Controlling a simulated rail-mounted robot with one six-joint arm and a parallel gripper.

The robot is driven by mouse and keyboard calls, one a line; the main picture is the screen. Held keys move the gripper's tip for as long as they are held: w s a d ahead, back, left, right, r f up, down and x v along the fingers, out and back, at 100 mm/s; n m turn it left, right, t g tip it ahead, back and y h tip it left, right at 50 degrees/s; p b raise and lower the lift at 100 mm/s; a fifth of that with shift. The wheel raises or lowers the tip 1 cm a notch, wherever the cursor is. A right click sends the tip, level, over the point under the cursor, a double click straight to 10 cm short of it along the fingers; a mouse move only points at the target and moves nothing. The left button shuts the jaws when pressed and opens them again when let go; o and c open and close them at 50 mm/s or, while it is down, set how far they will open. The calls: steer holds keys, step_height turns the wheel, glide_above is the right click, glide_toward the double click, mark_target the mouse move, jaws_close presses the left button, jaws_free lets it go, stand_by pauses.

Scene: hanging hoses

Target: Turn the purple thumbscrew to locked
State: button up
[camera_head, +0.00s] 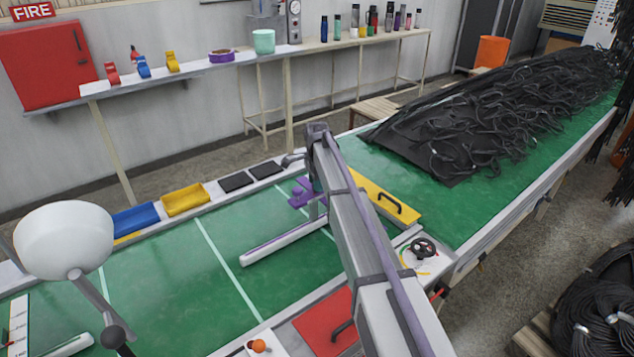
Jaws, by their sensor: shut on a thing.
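The purple thumbscrew (301,194) is on the green table, just left of my arm. Its right side is partly covered by my arm, and I cannot tell its turn angle or any lock mark. My gripper (316,187) is at the thumbscrew, mostly hidden behind my arm's long link. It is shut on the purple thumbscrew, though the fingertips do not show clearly.
A grey bar (284,243) lies left of my arm. Black hoses (500,115) cover the far table. Clear green surface (170,280) lies at left.

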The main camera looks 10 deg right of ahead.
stand_by(0.3)
steer(key=o, duration=0.9)
steer(key=shift+r, duration=0.1)
step_height(320, 180, up, 11)
steer(key=p, duration=1.1)
steer(key=shift+f, duration=0.2)
